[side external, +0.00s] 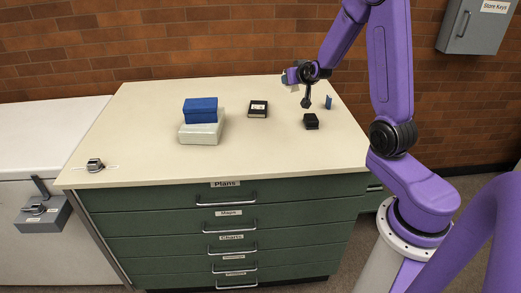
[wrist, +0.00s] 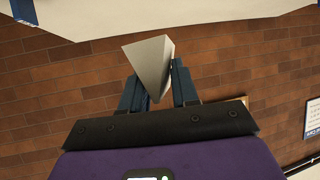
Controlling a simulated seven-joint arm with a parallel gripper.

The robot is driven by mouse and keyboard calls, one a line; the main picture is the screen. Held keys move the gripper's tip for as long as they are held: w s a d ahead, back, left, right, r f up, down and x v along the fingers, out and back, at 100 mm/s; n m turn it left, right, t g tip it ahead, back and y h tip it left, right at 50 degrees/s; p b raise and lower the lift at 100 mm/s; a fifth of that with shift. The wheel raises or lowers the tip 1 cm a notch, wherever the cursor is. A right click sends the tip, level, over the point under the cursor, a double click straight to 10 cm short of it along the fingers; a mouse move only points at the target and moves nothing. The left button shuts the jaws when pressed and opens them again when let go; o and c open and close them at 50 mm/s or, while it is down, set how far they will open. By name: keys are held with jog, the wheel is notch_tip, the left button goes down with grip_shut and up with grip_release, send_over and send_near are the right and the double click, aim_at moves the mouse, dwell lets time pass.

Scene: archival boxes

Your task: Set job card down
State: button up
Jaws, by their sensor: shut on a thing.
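My gripper (wrist: 158,84) is shut on a pale grey, wedge-looking piece that I take to be the job card (wrist: 150,62); it stands tilted between the two dark fingers in the wrist view. In the side external view my gripper (side external: 290,77) is above the back right part of the cream cabinet top (side external: 165,105), pointing left. The card is too small there to make out clearly. The gripper appears clear of the top and of the boxes.
A blue box (side external: 200,105) sits on a pale box (side external: 202,132). A black box with a white label (side external: 258,109), a small black block (side external: 311,122) and a small blue piece (side external: 328,102) stand to the right. A metallic object (side external: 95,164) is at front left. The front middle is clear.

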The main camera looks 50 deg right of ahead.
jog(key=w+a+n+t+y, duration=0.2)
jog(key=a+n+y, duration=0.2)
jog(key=a, duration=0.1)
jog(key=n+g+y, duration=0.3)
jog(key=n+y, duration=0.7)
send_over(263, 152)
notch_tip(263, 152, down, 5)
notch_tip(263, 152, down, 3)
jog(key=shift+a+f, duration=0.1)
jog(key=shift+f, duration=2.45)
jog(key=o, duration=1)
jog(key=shift+f, duration=0.15)
